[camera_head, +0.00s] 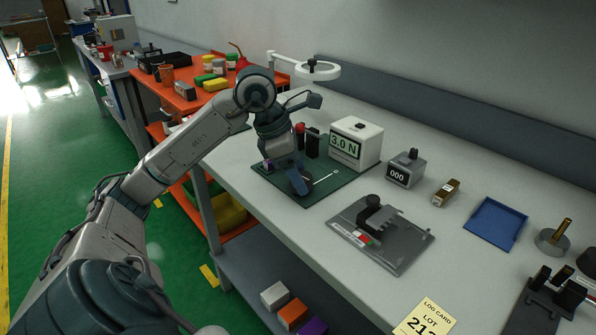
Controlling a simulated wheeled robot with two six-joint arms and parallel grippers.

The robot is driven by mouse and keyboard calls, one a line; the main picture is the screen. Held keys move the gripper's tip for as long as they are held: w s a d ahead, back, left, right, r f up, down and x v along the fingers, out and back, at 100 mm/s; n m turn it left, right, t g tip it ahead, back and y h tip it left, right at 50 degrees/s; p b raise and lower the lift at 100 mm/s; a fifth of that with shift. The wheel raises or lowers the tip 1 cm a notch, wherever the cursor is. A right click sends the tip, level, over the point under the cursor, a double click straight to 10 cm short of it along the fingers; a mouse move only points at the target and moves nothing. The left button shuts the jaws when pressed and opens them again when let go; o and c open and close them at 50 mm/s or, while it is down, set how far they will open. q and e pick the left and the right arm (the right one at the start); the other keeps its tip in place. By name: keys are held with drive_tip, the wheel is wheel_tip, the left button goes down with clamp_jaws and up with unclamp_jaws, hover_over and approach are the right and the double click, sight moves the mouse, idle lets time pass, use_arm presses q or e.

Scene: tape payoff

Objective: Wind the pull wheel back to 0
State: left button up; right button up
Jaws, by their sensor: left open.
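My left gripper (284,172) reaches down over the dark green mat (318,193) on the bench and is open. A dark blue rounded part (300,182), which looks like the pull wheel, sits on the mat right under the gripper. The gripper partly hides it, and I cannot tell whether the fingers touch it. A thin white strip (325,178) runs from beside it to the right across the mat. A white box (356,144) with a display reading 3.0 N stands at the mat's back edge. My right gripper is not in view.
A counter (406,169) reading 000 stands right of the white box. A grey plate fixture (393,247), a blue tray (496,222) and a yellow log card (426,318) lie further right. A white ring lamp (304,66) stands behind the gripper. An orange cart (196,98) is at the left.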

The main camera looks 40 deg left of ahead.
use_arm(q)
drive_tip(key=shift+f, duration=0.1)
drive_tip(key=c, duration=1)
